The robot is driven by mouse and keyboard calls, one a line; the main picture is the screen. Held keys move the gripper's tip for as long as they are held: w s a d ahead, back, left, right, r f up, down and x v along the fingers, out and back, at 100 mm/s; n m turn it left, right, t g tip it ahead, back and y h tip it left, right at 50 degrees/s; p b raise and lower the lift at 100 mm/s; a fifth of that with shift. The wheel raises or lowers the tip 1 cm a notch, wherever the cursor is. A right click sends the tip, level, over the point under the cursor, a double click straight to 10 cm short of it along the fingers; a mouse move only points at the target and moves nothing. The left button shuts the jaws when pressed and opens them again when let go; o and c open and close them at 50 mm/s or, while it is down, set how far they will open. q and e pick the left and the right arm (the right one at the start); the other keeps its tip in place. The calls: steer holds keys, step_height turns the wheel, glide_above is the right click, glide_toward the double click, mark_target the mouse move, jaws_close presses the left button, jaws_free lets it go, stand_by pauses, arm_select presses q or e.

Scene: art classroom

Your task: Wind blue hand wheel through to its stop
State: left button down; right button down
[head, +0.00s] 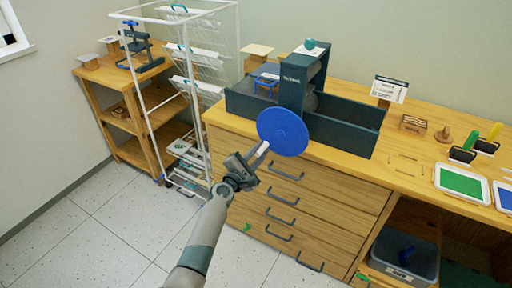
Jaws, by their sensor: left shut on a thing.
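The blue hand wheel (283,131) is a flat round disc on the front of the dark press (294,95), which stands on the wooden cabinet. My left gripper (257,160) comes up from below and is at the lower left edge of the wheel. It is shut on the wheel's light grip, which sticks out toward me. The jaws hide part of this grip. The wheel hides the lower front of the press. My right gripper is not in view.
The press has a dark tray bed (352,138) reaching right. A white drying rack (190,95) stands left of the cabinet. A wooden block (413,124), a stamp, rollers and a green ink tray (462,181) lie on the right worktop. The floor in front is clear.

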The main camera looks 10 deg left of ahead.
arm_select(q)
steer(key=shift+s+d+f+n, duration=0.2)
steer(key=shift+d+f+n, duration=0.2)
steer(key=shift+d+n, duration=0.45)
steer(key=shift+s+d+f+n, duration=0.2)
steer(key=shift+d+f+n, duration=0.2)
steer(key=shift+n, duration=0.75)
steer(key=c, duration=1.6)
jaws_free()
steer(key=shift+d, duration=0.1)
steer(key=p+v, duration=0.1)
steer(key=v, duration=1.6)
steer(key=shift+s+r, duration=0.15)
steer(key=shift+s, duration=0.1)
